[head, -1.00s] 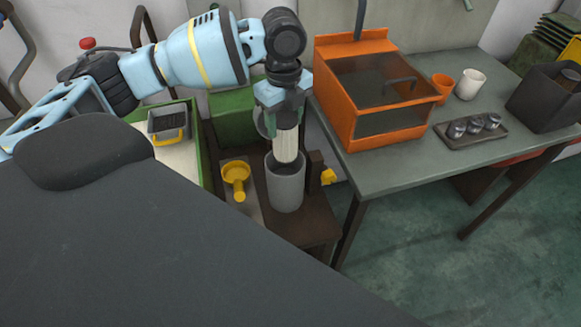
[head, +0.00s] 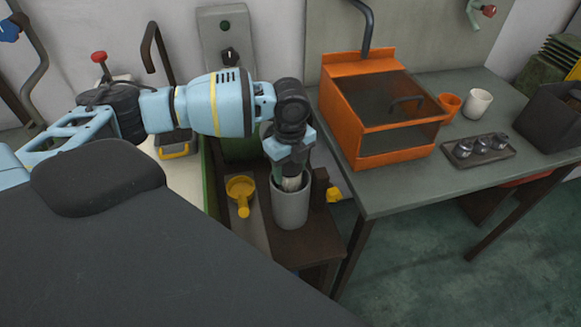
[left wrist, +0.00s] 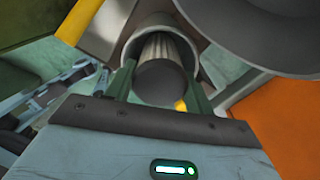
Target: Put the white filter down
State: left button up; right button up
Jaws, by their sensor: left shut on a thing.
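The white filter (head: 290,184) is a pleated cylinder, held upright by my left gripper (head: 291,176). Most of it is down inside a grey cylindrical canister (head: 291,209), with only a short upper part showing at the mouth. In the left wrist view, the filter (left wrist: 158,48) sits between the two green fingers of my left gripper (left wrist: 160,85), with its dark end cap facing the camera and the canister's rim around it. Whether the filter touches the canister's bottom is hidden. My right gripper is in neither view.
The canister stands on a brown bench (head: 318,240) beside a yellow funnel (head: 241,192). A yellow valve (head: 334,194) is close on its right. The grey table (head: 400,190) at right carries an orange box (head: 390,143), cups and a tray (head: 478,159) of metal parts.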

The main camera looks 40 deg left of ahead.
pick_arm(q)
jog(key=shift+f, duration=0.2)
jog(key=o, duration=1.4)
notch_tip(320, 180, up, 12)
jog(key=shift+r+p, duration=0.1)
jog(key=shift+p, duration=0.3)
